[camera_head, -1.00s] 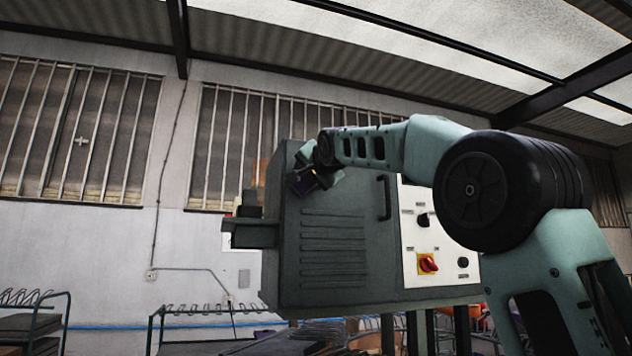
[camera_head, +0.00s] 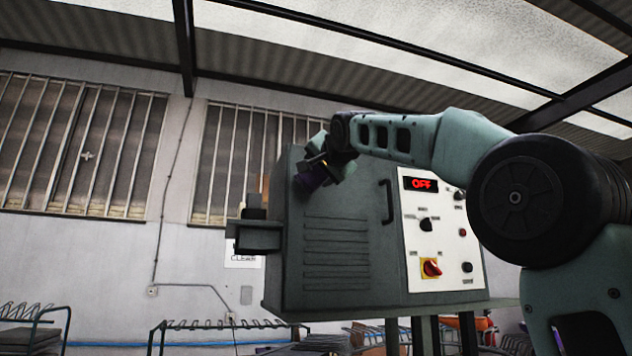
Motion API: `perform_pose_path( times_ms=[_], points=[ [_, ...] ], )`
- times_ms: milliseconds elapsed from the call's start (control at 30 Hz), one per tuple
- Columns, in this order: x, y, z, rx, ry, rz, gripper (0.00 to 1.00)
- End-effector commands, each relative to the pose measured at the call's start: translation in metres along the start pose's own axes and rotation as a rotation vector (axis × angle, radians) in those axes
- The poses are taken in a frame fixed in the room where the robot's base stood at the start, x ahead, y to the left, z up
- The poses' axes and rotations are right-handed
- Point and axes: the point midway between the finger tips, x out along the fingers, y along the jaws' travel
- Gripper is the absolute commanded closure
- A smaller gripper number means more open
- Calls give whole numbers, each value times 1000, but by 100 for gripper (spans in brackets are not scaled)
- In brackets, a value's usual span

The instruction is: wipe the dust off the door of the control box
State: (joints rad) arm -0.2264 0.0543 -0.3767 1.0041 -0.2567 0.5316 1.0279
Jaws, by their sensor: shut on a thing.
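The control box (camera_head: 345,297) is a grey-green cabinet in the middle of the head view. Its door (camera_head: 290,250) is the left part of the front, with horizontal louvres and a dark handle (camera_head: 387,202). My gripper (camera_head: 318,172) is at the upper left of the door, shut on a dark purple thing (camera_head: 307,181), perhaps a cloth. Whether this touches the door I cannot tell. My gripper and arm hide the door's upper part. Dust cannot be made out clearly.
A white control panel (camera_head: 445,245) right of the door has knobs, a red-and-yellow switch (camera_head: 431,268) and a red display (camera_head: 420,184) reading OFF. A dark bracket (camera_head: 255,235) juts out left of the box. Metal racks (camera_head: 210,325) stand low behind.

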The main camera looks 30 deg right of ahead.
Motion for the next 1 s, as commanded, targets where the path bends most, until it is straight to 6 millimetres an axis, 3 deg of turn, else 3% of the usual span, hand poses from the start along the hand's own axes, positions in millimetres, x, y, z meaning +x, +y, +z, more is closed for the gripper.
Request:
perform_pose_path(
  times_ms=[400, 767, 1000],
  points=[
    [-4, 0, 0, 1, 0, 0, 59],
    [-31, 1, 1, 2, 0, -1, 59],
    [-33, 0, -1, 1, 0, 0, 59]
  ],
)
